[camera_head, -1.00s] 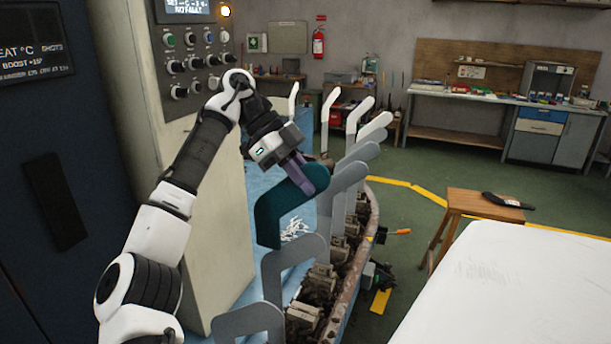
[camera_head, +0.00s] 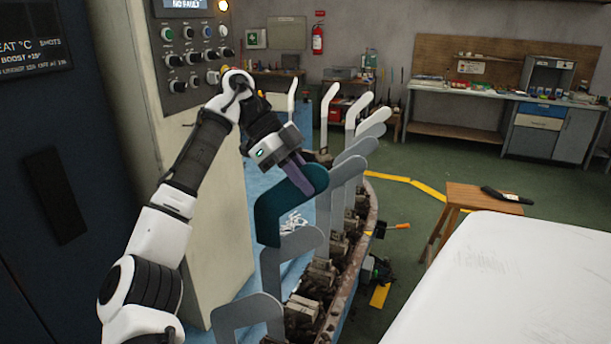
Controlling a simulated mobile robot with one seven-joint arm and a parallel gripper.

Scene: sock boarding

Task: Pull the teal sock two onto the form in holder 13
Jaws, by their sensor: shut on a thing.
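The teal sock (camera_head: 272,212) is foot-shaped and smooth, its bent end pointing right and its long part hanging down. My gripper (camera_head: 300,176) comes down from the upper left, and its purple fingers are shut on the sock near its upper bend. The sock stands among the grey foot-shaped forms, behind the nearer form (camera_head: 283,254), which hides part of its lower end. I cannot tell whether a form is inside the sock. I cannot read any holder number, so holder 13 is not identified.
Several more grey forms (camera_head: 349,168) stand close together in a curved row on a rusty-edged machine with metal holders (camera_head: 322,272). A control cabinet (camera_head: 217,215) stands left of the sock. A white table (camera_head: 500,285) and wooden stool (camera_head: 462,193) are at right. Green floor shows between.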

